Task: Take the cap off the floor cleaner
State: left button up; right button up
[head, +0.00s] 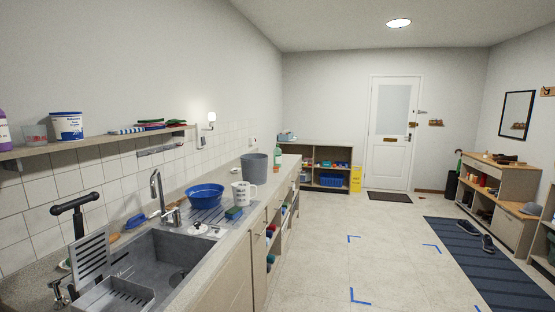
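I cannot tell for sure which bottle is the floor cleaner, as no label is readable. A purple and white bottle (4,133) stands on the wall shelf at the far left of the head view, cut off by the picture edge. A small pale bottle with green on it (278,151) stands farther back on the counter, behind the grey bucket, partly hidden. I cannot make out a cap clearly on either. Neither of my grippers is in view.
The counter holds a sink (165,262), a tap (158,190), a blue bowl (205,194), a white jug (243,194) and a grey bucket (254,169). A white-and-blue tub (67,126) is on the wall shelf.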

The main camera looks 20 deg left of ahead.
aim_at(276, 151)
jog(key=i+z, duration=0.35)
jog(key=i, duration=2.9)
jog(key=i+u, duration=0.1)
jog(key=i, duration=0.3)
jog(key=i+l, duration=0.15)
jog(key=i, duration=0.25)
jog(key=i+l+u, duration=0.1)
jog(key=i+u, duration=0.3)
jog(key=i+l+u, duration=0.2)
jog(key=i+u, duration=0.25)
jog(key=i+l+u, duration=0.25)
jog(key=u, duration=0.2)
jog(key=i+l+u, duration=0.2)
jog(key=l+u, duration=0.25)
